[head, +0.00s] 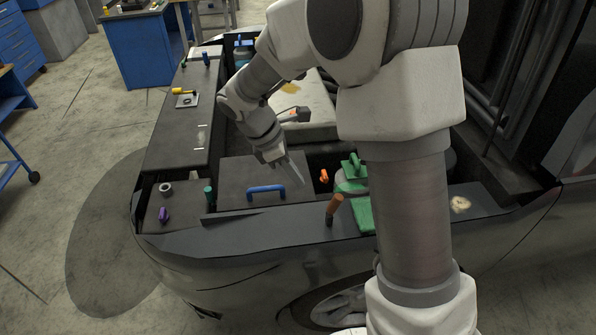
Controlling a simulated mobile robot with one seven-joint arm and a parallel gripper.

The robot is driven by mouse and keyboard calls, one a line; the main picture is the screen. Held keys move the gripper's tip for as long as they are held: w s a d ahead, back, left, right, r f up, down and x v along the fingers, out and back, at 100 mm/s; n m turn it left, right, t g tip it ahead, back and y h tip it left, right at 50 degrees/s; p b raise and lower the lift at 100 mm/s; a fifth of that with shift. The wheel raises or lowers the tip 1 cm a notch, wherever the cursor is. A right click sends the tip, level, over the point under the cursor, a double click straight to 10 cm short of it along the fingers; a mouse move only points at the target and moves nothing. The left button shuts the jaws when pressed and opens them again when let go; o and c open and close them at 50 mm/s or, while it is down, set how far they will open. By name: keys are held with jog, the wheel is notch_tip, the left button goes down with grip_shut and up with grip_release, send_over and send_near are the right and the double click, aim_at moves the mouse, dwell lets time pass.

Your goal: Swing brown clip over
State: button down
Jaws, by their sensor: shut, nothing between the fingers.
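The brown clip (334,207) stands at the front edge of the engine bay, a short upright piece leaning a little to the right at its top. Its foot is on the dark front ledge. My gripper (300,180) is over the dark panel with the blue handle, up and to the left of the clip and apart from it. The fingers point down and to the right, and they look closed with nothing between them. My arm crosses the right side of the view and hides part of the bay behind it.
A blue handle (266,190) lies on the dark panel below my gripper. A small orange piece (324,176) and a green part (357,205) are close to the clip. A green peg (209,194) and a purple piece (163,215) are at the left.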

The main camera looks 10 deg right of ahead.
aim_at(330, 204)
jog(key=x, duration=0.3)
jog(key=d+x, duration=0.1)
jog(key=x, duration=0.2)
jog(key=d+r+x, duration=0.1)
jog(key=x, duration=0.2)
jog(key=shift+d+f, duration=0.2)
jog(key=shift+d, duration=0.25)
jog(key=shift+w+d+r+p, duration=0.1)
jog(key=shift+r+p, duration=0.05)
jog(key=shift+p, duration=0.15)
jog(key=shift+d+y, duration=0.1)
jog(key=shift+y, duration=0.2)
